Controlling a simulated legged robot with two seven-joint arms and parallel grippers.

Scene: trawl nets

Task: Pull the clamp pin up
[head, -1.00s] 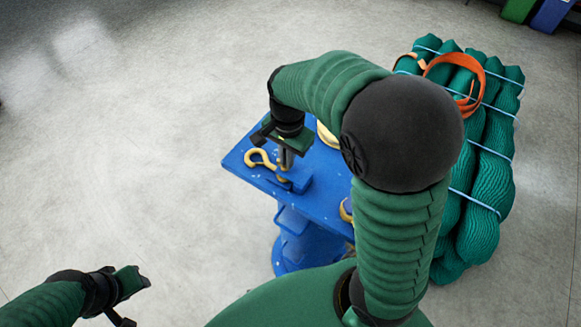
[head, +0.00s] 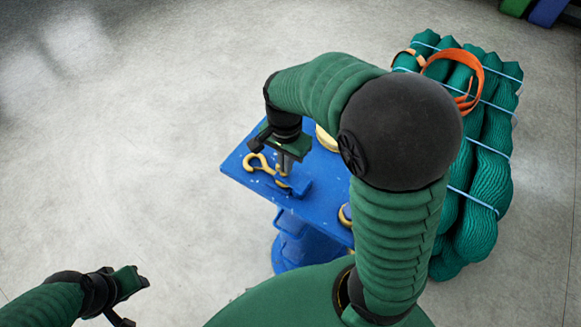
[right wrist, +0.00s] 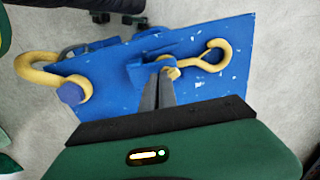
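A yellow hook (head: 260,163) lies on the blue bench top (head: 237,165), with its eye end at a small blue clamp (head: 300,189). In the right wrist view the hook (right wrist: 217,52) lies right of my finger tips and the blue clamp (right wrist: 140,73) is just left of them. My right gripper (head: 286,166) points down over the clamp. In the right wrist view its two grey fingers (right wrist: 160,78) are close together at the clamp and the hook's eye. They cover the place where a pin would show, so I cannot tell whether they hold it. My left gripper (head: 132,298) hangs empty at lower left.
A bundle of green netting (head: 482,165) with an orange strap (head: 478,75) lies right of the bench. The floor to the left is clear.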

